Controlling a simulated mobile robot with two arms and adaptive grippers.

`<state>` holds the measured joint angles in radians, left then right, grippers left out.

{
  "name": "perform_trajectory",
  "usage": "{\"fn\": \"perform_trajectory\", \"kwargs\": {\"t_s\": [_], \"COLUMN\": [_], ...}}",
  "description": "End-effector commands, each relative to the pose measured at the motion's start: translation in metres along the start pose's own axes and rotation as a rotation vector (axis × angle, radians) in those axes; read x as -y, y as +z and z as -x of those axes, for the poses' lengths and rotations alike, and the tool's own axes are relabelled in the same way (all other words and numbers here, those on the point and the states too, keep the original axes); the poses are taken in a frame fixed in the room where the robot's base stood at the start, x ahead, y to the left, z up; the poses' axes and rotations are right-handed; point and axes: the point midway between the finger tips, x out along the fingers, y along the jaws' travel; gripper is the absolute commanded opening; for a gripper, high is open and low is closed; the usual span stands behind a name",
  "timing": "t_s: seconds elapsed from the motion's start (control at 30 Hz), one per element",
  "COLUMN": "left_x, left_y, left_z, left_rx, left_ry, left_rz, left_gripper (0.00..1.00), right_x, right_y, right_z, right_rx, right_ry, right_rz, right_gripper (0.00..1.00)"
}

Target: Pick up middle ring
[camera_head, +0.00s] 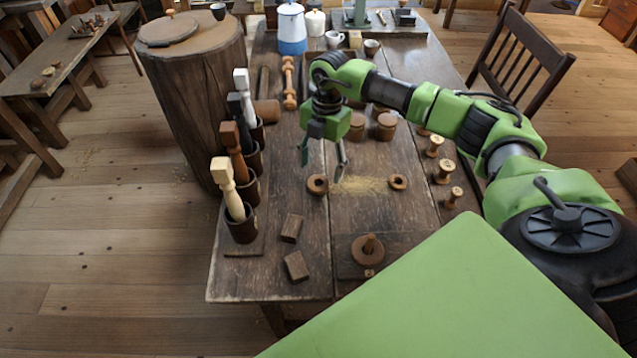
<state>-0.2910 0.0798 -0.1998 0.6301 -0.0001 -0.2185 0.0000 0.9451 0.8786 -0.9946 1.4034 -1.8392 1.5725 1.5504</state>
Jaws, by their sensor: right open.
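A brown wooden ring (318,185) lies flat on the table, just below the fingertips of my right gripper. A second brown ring (398,182) lies farther right, past a patch of sawdust. A round wooden piece with an upright peg (368,248) stands near the front of the table; I cannot tell whether it includes a ring. My right gripper (323,166) is open and empty, pointing down above the left ring, with its fingers apart. It appears clear of the ring. My left gripper is not in view.
Several mallets stand in dark cups along the left edge, the nearest a pale mallet (227,185). Two wooden blocks (291,228) (297,266) lie in front. Small spools (444,172) line the right side. Lidded wooden pots (386,126) stand behind the gripper.

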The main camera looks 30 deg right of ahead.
Motion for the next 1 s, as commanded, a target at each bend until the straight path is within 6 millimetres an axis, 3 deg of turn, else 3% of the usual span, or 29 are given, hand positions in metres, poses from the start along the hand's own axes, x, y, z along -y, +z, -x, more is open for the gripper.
{"fn": "perform_trajectory", "kwargs": {"t_s": [0.03, 0.2, 0.5, 0.63, 0.67, 1.0], "left_x": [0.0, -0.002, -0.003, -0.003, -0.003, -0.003], "left_y": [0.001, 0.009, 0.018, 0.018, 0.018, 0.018], "left_z": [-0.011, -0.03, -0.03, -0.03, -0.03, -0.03], "left_rx": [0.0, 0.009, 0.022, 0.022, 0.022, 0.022], "left_ry": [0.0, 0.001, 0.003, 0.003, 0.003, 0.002], "left_rz": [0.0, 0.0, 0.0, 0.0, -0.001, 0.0], "left_gripper": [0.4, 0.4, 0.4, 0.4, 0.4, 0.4], "right_x": [0.001, 0.001, 0.0, 0.0, 0.0, 0.0], "right_y": [-0.002, -0.004, -0.005, -0.005, -0.005, -0.005], "right_z": [-0.014, -0.039, -0.041, -0.041, -0.041, -0.04], "right_rx": [-0.001, 0.0, 0.0, 0.0, 0.0, 0.0], "right_ry": [-0.002, -0.002, -0.001, -0.001, -0.001, -0.001], "right_rz": [0.002, 0.0, 0.0, 0.0, 0.0, 0.0], "right_gripper": [0.61, 0.61, 0.61, 0.29, 0.26, 0.26]}}
